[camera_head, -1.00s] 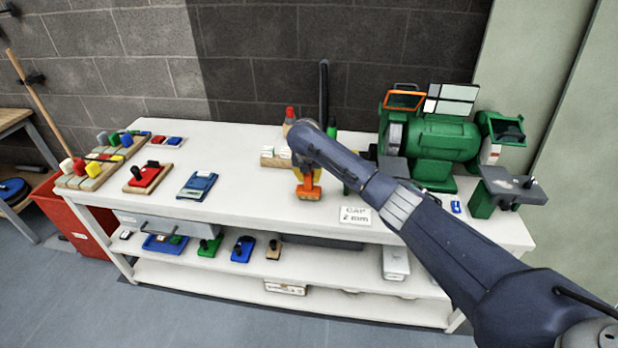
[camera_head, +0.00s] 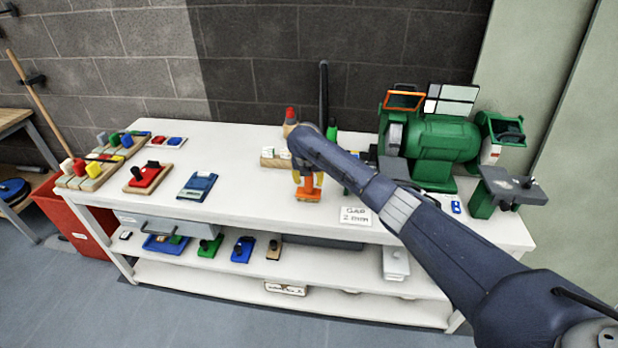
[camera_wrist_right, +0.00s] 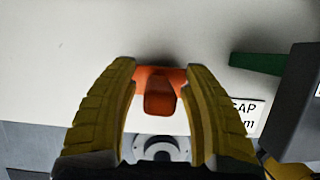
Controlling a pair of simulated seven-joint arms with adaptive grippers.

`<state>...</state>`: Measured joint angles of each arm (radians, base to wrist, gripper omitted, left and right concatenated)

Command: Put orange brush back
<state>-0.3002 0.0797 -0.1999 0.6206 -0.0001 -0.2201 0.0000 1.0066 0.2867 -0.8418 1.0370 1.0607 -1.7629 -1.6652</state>
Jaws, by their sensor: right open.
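The orange brush (camera_head: 308,194) stands on the white tabletop near the front edge, left of the white "GAP 2 mm" card (camera_head: 356,216). My right gripper (camera_head: 308,181) comes down over it and hides its upper part. In the right wrist view, the orange brush (camera_wrist_right: 160,92) shows between the two yellow fingers of my right gripper (camera_wrist_right: 160,68). The fingers are open, with a gap visible on each side of the brush's raised middle part. My left gripper is not in view.
A green bench grinder (camera_head: 436,140) stands at the right. A red-capped bottle (camera_head: 290,120) and a wooden block (camera_head: 274,160) are behind the gripper. A blue device (camera_head: 198,186) and wooden holders with coloured brushes (camera_head: 96,170) are at the left. The shelf below holds green and blue brushes (camera_head: 243,249).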

